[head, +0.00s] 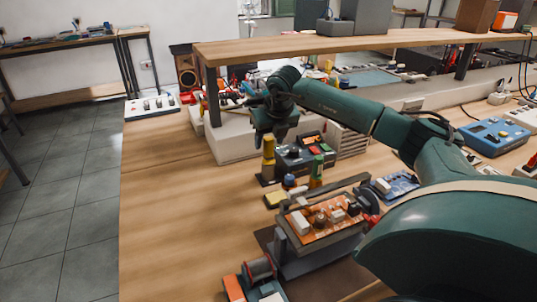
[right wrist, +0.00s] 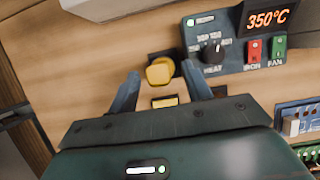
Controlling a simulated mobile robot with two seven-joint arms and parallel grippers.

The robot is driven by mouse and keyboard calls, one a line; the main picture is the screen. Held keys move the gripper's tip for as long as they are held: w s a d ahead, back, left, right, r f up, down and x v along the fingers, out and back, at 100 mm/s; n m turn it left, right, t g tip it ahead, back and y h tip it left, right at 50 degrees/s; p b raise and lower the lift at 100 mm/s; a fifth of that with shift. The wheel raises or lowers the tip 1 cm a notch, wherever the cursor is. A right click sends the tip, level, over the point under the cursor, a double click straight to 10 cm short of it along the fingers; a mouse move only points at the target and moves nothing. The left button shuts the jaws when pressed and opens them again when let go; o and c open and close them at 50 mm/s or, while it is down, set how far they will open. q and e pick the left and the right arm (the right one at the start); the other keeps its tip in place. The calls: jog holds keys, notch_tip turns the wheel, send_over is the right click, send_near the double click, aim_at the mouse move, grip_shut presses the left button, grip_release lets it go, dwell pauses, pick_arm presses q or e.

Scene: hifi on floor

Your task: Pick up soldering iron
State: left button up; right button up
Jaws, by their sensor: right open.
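The soldering iron appears to be the upright yellow handle (head: 268,150) standing in a small dark holder (head: 266,181) on the workbench. In the right wrist view its round yellow end (right wrist: 158,72) lies between my fingertips, seen nearly from above. My right gripper (head: 271,138) is open, pointing down at the handle's top, with a finger on either side. I cannot tell whether either finger touches it. The iron's tip is hidden in the holder. My left gripper is not in view.
A control station (right wrist: 238,45) reading 350°C stands right beside the iron. A wooden shelf (head: 350,43) spans behind.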

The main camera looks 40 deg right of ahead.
jog(key=shift+x, duration=1.1)
jog(key=c, duration=1)
jog(key=shift+o, duration=0.2)
jog(key=shift+r, duration=0.1)
notch_tip(320, 180, up, 10)
